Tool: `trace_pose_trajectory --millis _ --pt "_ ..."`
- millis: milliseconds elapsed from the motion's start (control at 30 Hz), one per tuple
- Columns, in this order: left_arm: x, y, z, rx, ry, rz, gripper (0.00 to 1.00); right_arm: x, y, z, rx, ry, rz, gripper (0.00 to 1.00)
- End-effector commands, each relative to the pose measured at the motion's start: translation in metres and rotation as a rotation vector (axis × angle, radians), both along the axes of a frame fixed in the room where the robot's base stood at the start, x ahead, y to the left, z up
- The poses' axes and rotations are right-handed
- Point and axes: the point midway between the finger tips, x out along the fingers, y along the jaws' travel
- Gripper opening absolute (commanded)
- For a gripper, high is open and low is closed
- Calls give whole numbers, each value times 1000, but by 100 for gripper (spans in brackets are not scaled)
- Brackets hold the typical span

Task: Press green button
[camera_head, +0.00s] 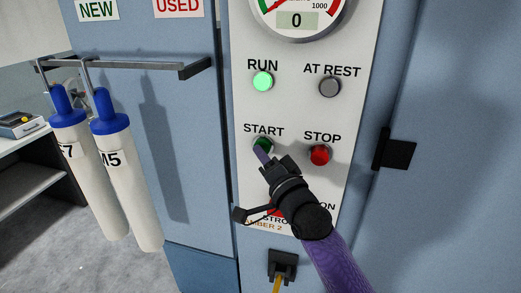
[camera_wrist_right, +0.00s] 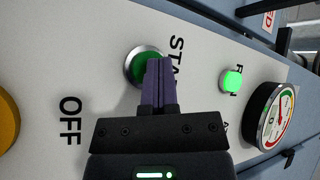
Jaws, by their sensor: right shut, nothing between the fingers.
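The green START button (camera_head: 263,144) sits on the pale control panel, left of the red STOP button (camera_head: 320,155). It shows as a green disc in a metal ring in the right wrist view (camera_wrist_right: 145,66). My right gripper (camera_head: 260,153) is shut and empty, its purple fingertips at the lower part of the green button. In the right wrist view the shut fingers (camera_wrist_right: 159,63) overlap the button's edge; I cannot tell if they touch it. The RUN lamp (camera_head: 262,81) above glows green. My left gripper is not in view.
The AT REST lamp (camera_head: 329,87) is dark. A gauge (camera_head: 298,15) reading 0 is at the panel top. A black latch (camera_head: 395,149) juts out at right. White cylinders with blue tops (camera_head: 125,185) hang from a rail (camera_head: 130,67) at left. A red part below is mostly hidden by my wrist.

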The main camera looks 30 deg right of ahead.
Motion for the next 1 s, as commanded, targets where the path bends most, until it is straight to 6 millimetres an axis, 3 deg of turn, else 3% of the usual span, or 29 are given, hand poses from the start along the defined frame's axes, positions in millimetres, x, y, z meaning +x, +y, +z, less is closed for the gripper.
trace_pose_trajectory --millis 767,1000 --pt "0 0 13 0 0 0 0 -13 15 0 0 0 0 0" --pt "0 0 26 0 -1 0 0 -27 31 2 2 1 1 0"
